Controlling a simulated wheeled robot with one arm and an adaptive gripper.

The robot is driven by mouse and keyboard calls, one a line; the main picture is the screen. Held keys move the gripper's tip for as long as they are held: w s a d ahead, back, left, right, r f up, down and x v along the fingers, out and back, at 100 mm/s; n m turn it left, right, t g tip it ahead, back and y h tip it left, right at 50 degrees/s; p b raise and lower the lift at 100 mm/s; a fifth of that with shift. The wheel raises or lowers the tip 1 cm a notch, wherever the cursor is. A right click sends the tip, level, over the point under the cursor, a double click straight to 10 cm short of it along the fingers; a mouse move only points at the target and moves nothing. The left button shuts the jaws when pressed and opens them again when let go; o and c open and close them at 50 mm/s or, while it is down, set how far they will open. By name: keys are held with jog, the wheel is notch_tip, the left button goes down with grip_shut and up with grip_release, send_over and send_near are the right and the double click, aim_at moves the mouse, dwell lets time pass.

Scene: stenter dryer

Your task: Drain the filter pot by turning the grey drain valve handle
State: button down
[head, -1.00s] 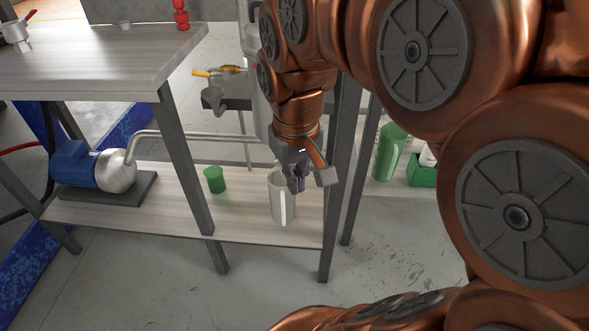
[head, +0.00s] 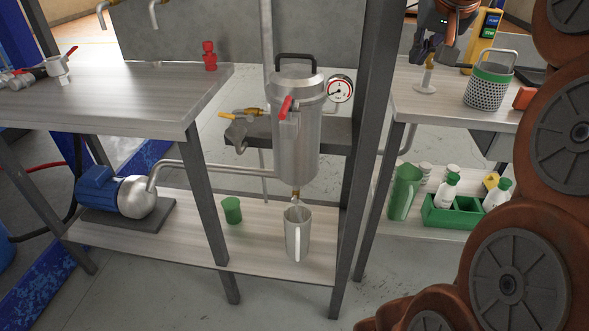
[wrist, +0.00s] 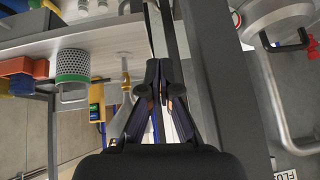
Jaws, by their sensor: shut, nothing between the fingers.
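The steel filter pot (head: 297,140) with a black lid handle hangs at the middle of the head view. Below it is a small drain valve (head: 295,195), brass on top with a grey part under it, too small to tell the handle's position. A metal jug (head: 298,235) stands upright under this outlet; its contents are not visible. My gripper (head: 427,52) is shut and empty, up at the right bench, well right of and above the drain valve. In the wrist view its fingertips (wrist: 162,72) are together; the pot's black lid handle (wrist: 282,42) shows at the right.
A dark post (head: 365,130) stands between the pot and the right bench (head: 410,98). A brass fitting on a white base (head: 426,85) and a perforated basket (head: 488,88) stand there. A green cup (head: 232,210) and blue pump (head: 105,190) are on the lower shelf.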

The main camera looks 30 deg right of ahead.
jog(key=w+d+f+m+y+b, duration=0.2)
jog(key=w+d+f+m, duration=0.1)
jog(key=f, duration=0.6)
jog(key=w+d+f+m+y+b, duration=0.2)
jog(key=w+d+f+m+y, duration=0.1)
jog(key=f, duration=0.7)
jog(key=w+d+f+m+y+b, duration=0.2)
jog(key=f+m, duration=0.1)
jog(key=f, duration=0.6)
notch_tip(320, 180, down, 14)
jog(key=m+y+b, duration=0.2)
jog(key=m+y, duration=0.2)
jog(key=m, duration=0.1)
jog(key=w+a+f+y+b, duration=0.1)
jog(key=w+a+f, duration=0.1)
jog(key=a, duration=0.4)
jog(key=w+a+f+y, duration=0.1)
jog(key=w+a+f, duration=0.2)
jog(key=a, duration=0.3)
jog(key=w+a+f+m+g+y+b, duration=0.1)
jog(key=w+a+f, duration=0.2)
jog(key=a, duration=0.3)
jog(key=shift+f+b, duration=0.35)
jog(key=shift+f, duration=0.15)
jog(key=shift+p, duration=0.35)
